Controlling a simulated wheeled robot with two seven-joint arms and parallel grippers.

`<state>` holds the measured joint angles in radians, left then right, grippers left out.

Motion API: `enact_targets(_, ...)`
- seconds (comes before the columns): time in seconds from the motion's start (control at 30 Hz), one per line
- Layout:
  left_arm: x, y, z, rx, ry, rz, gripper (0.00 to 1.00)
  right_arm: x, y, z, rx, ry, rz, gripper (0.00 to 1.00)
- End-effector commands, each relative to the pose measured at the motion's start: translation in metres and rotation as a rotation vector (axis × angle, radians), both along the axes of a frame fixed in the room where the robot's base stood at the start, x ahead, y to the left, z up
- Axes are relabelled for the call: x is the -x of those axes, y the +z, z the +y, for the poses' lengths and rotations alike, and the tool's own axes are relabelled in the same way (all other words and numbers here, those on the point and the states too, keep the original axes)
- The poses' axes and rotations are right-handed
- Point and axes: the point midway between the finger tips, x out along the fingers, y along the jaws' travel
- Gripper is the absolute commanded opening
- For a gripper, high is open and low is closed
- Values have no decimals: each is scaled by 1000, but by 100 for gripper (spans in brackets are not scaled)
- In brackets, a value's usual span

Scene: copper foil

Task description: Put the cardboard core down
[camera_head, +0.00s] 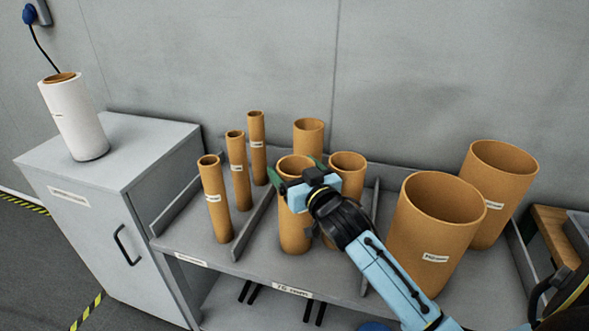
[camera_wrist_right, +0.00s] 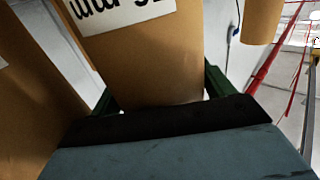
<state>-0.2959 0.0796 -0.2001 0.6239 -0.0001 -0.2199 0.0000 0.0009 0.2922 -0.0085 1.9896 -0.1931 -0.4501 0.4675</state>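My right gripper (camera_head: 298,183) is at the upper part of a brown cardboard core (camera_head: 294,232) of medium width. The core is upright in the middle bay of the grey shelf (camera_head: 262,262), at its front left; whether its base touches the shelf is hard to tell. In the right wrist view the core (camera_wrist_right: 150,65) fills the space between the green fingers, with its label upside down. The fingers look closed on its wall. Two similar cores, one behind (camera_head: 309,134) and one to the right (camera_head: 349,180), stand close by. My left gripper is not in view.
Several thin cores (camera_head: 216,203) stand in the left bay. Two wide cores (camera_head: 432,225) stand in the right bay. Low grey dividers (camera_head: 258,215) separate the bays. A grey cabinet (camera_head: 120,165) with a white roll (camera_head: 75,120) on top is at the left.

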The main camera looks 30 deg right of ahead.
Motion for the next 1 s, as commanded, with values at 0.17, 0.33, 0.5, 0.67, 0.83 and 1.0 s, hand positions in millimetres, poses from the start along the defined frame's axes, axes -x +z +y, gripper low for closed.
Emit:
enact_targets(0.17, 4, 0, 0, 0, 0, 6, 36, 0, 0, 0, 0, 1, 0, 83)
enact_targets(0.33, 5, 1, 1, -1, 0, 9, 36, 0, 4, 0, 0, 1, -1, 83)
enact_targets(0.5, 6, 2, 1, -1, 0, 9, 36, 19, 2, 2, -1, 2, 2, 83)
enact_targets(0.67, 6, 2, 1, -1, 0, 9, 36, 51, 2, 4, -2, 1, 3, 83)
enact_targets(0.83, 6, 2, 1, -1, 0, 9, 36, 83, 2, 7, -1, 0, 3, 83)
enact_targets(1.0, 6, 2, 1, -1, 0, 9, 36, 107, 2, 9, -1, 0, 1, 83)
